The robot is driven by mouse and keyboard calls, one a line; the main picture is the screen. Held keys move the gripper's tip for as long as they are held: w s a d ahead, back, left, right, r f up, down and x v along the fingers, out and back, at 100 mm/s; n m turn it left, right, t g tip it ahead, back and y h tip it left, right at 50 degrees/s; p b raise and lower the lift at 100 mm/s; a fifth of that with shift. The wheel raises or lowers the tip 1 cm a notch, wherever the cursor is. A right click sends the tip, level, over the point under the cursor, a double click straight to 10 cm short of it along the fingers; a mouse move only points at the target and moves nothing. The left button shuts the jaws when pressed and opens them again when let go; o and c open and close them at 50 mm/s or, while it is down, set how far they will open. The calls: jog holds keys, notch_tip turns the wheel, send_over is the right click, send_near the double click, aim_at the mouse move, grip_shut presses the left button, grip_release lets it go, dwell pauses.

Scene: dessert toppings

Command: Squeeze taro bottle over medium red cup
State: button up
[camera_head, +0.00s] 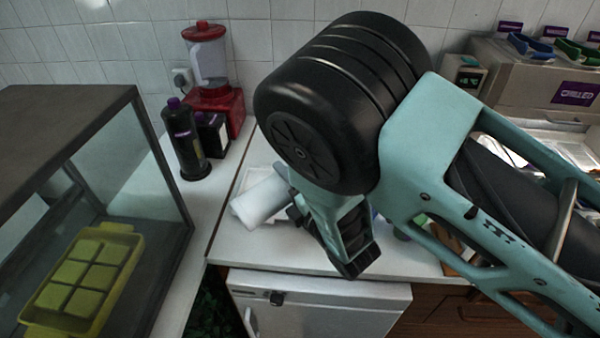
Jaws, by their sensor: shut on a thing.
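My gripper (297,213) is in the middle of the view, below my large black and teal arm joint. It is shut on a pale white, rounded thing (260,201) that looks like a bottle lying tilted. My gripper and arm partly cover it, so I cannot read a label or tell whether it is the taro bottle. It is over the white counter, but I cannot tell whether it touches it. I cannot make out a medium red cup; my arm hides much of the counter.
A red blender (211,95) stands at the back left. A dark bottle with a purple cap (185,140) stands in front of it. A glass case (130,170) with a yellow tray (84,228) fills the left. Boxes with purple labels (540,80) stand at the back right.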

aim_at(280, 177)
jog(key=shift+s+a+r+m, duration=0.35)
jog(key=shift+a+m, duration=0.15)
jog(key=shift+m, duration=0.2)
jog(key=shift+a+r+m, duration=0.1)
jog(key=shift+a+m, duration=0.05)
jog(key=shift+m, duration=0.55)
jog(key=r+m, duration=0.1)
jog(key=m, duration=0.1)
jog(key=r+m, duration=0.1)
jog(key=m, duration=0.1)
jog(key=shift+s+b, duration=0.1)
jog(key=shift+b, duration=0.3)
jog(key=shift+m+b, duration=0.45)
jog(key=shift+m, duration=0.25)
jog(key=shift+w+d+f+m+b, duration=0.65)
jog(key=shift+m+b, duration=0.35)
jog(key=shift+m, duration=0.2)
jog(key=m, duration=0.1)
jog(key=w+d+m+b, duration=0.1)
jog(key=d+m+b, duration=0.1)
jog(key=m, duration=0.1)
jog(key=shift+w+f, duration=0.15)
jog(key=shift+f, duration=0.15)
jog(key=o, duration=0.4)
jog(key=c, duration=0.7)
